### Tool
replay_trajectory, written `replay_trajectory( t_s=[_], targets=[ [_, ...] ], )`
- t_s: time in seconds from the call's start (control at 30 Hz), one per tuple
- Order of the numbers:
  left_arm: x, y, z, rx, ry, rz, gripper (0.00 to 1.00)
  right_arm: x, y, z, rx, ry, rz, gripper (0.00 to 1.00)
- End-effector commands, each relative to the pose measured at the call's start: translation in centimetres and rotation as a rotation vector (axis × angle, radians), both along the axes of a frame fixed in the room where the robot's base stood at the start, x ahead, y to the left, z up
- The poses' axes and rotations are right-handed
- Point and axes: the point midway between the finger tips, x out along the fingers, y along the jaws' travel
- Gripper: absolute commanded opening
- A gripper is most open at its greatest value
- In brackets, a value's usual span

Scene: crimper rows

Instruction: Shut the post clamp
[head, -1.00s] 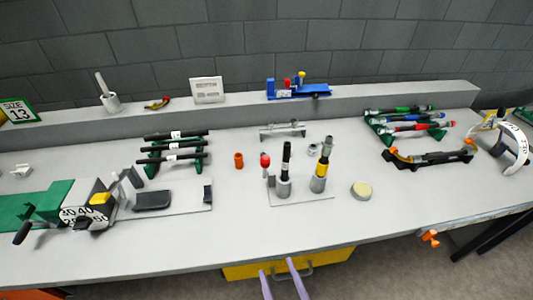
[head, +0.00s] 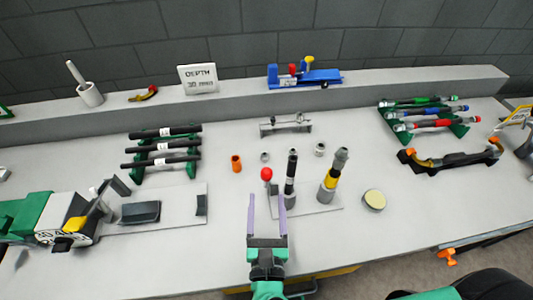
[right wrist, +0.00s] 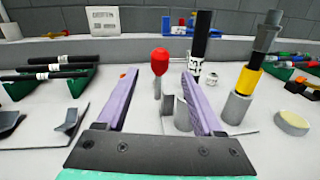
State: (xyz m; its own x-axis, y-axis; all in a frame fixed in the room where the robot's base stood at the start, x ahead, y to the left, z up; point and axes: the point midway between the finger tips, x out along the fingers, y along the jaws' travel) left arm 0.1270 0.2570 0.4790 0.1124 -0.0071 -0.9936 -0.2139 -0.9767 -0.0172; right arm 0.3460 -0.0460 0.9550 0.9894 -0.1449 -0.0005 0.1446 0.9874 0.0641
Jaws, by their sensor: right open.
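The post clamp has an upright lever with a red ball knob (head: 266,174), standing just left of a black post (head: 291,166) on a thin grey plate (head: 318,210). The red knob (right wrist: 160,56) also shows in the right wrist view, with the black post (right wrist: 201,35) behind and to its right. My right gripper (head: 267,197) is open, its two purple fingers apart and pointing at the lever. In the right wrist view the knob appears between the fingertips, beyond them; no contact is visible. The clamp's lower part is partly hidden by the right finger.
A yellow-banded post (head: 329,182) stands right of the clamp, with a round pale-topped disc (head: 374,199) beyond. An orange cylinder (head: 236,163) stands behind left. A rack of black bars (head: 163,148) is farther left.

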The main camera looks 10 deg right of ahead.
Motion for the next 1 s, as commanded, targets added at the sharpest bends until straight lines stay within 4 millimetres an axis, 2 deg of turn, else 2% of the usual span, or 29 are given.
replay_trajectory(
  t_s=[0.03, 0.1, 0.2, 0.33, 0.4, 0.53, 0.77, 0.8, 0.97, 1.0],
  targets=[
    [-1.1, 0.1, 1.0, 0.001, 0.017, 0.0, 0.5, 1.3, -0.2, 0.8, -0.001, -0.005, -0.003, 0.69],
    [-2.4, 0.1, 1.7, 0.003, 0.037, 0.001, 0.5, 3.2, -0.5, 0.9, -0.002, -0.006, -0.003, 0.69],
    [-3.2, 0.2, 2.7, 0.004, 0.051, 0.001, 0.5, 5.9, -0.9, 0.9, -0.002, -0.006, -0.002, 0.69],
    [-2.7, 0.2, 3.8, 0.004, 0.043, 0.001, 0.5, 9.1, -1.4, 0.7, -0.002, -0.004, -0.002, 0.69],
    [-1.8, 0.2, 4.1, 0.003, 0.029, 0.001, 0.5, 10.4, -1.6, 0.5, -0.002, -0.004, 0.0, 0.69],
    [-0.3, 0.0, 4.5, 0.001, 0.004, 0.001, 0.5, 11.7, -1.8, 0.3, 0.0, -0.001, -0.001, 0.69],
    [-0.8, 0.1, 4.4, 0.002, 0.013, 0.001, 0.5, 11.9, -1.8, 0.1, 0.0, 0.0, -0.001, 0.69],
    [-1.0, 0.2, 4.3, 0.002, 0.015, 0.001, 0.5, 11.9, -1.8, 0.1, 0.0, 0.0, -0.001, 0.65],
    [-1.2, 0.2, 4.3, 0.003, 0.02, 0.002, 0.5, 11.9, -1.8, 0.1, 0.0, -0.001, -0.001, 0.04],
    [-1.3, 0.2, 4.3, 0.003, 0.02, 0.002, 0.5, 11.9, -1.8, 0.1, 0.0, -0.001, -0.001, 0.0]
  ],
)
